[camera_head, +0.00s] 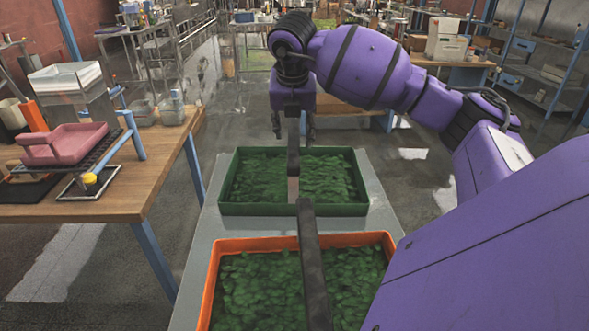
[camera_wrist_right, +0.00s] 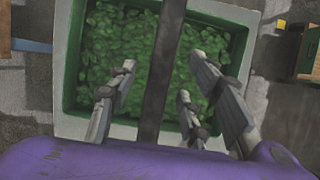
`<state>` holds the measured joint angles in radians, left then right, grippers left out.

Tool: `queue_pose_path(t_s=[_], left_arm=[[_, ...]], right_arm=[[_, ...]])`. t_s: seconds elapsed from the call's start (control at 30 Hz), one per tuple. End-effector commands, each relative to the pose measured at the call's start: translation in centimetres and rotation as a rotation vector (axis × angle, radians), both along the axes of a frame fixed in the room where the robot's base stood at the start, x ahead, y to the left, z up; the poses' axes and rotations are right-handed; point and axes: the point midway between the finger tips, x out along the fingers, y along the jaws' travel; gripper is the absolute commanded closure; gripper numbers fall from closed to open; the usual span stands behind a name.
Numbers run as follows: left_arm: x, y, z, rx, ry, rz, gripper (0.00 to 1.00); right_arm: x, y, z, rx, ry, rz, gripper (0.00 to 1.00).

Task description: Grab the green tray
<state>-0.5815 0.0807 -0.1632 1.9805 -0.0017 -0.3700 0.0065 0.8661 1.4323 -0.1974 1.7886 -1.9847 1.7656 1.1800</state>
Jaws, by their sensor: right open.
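The green tray (camera_head: 250,209) stands on a grey surface (camera_head: 210,240), full of green leafy-looking pieces. A dark bar handle (camera_head: 293,160) runs over its middle. My right gripper (camera_head: 292,134) is above the tray's far side, pointing down. In the right wrist view the tray (camera_wrist_right: 68,60) lies below the gripper, and the handle (camera_wrist_right: 163,50) passes between the open fingers (camera_wrist_right: 160,85). The fingers stand apart from the bar on both sides. Whether they are down at the handle's height is hard to tell. My left gripper is not in view.
An orange tray (camera_head: 208,285) with a similar dark handle (camera_head: 313,265) and green contents stands nearer on the same surface. A wooden table (camera_head: 130,207) with a pink tray (camera_head: 68,145) is at the left. Floor shows around the grey surface. Shelves and benches stand further back.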

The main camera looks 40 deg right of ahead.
Motion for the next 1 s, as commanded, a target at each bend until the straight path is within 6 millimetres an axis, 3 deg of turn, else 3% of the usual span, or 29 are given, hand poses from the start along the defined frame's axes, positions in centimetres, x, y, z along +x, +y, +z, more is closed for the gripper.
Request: queue_pose_path(t_s=[0.23, 0.53, 0.87, 1.0], left_arm=[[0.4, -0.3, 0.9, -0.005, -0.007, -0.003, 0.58], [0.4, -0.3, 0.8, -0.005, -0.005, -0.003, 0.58], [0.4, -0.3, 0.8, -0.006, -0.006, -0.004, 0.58], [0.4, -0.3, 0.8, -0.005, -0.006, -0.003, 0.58]], right_arm=[[0.4, -0.9, -3.0, 0.002, -0.002, -0.001, 0.55], [0.5, -1.0, -3.5, 0.001, -0.002, 0.001, 0.56], [0.5, -1.0, -3.5, 0.001, -0.002, 0.001, 0.99], [0.5, -1.0, -3.5, 0.001, -0.002, 0.001, 1.0]])
